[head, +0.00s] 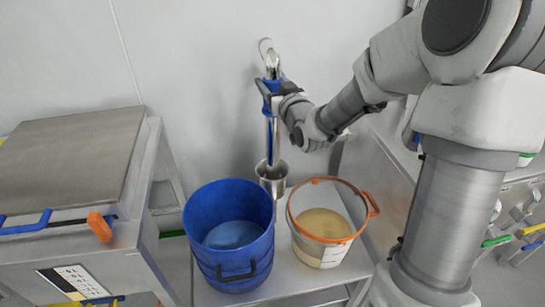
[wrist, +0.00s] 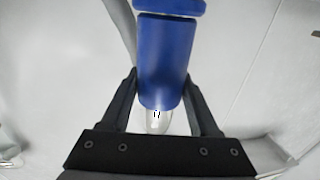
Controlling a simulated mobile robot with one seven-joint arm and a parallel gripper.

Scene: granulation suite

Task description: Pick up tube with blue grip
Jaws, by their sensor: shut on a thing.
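The tube with the blue grip (head: 271,128) stands roughly upright near the wall in the head view, its metal top by a wall fitting. Its lower end meets a small metal cup (head: 272,184); I cannot tell whether it is inside. My gripper (head: 268,88) is shut on the blue grip, coming from the right. In the wrist view the blue grip (wrist: 165,55) lies between the two dark fingers of my gripper (wrist: 162,78), with a short shiny metal part below it. The far end of the tube is outside the wrist view.
A blue bucket (head: 203,235) and a white bucket with an orange rim (head: 325,253) and beige contents stand on a metal table (head: 282,272) below. A metal cabinet (head: 65,165) is at left. The pale wall (head: 200,70) is close behind the tube.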

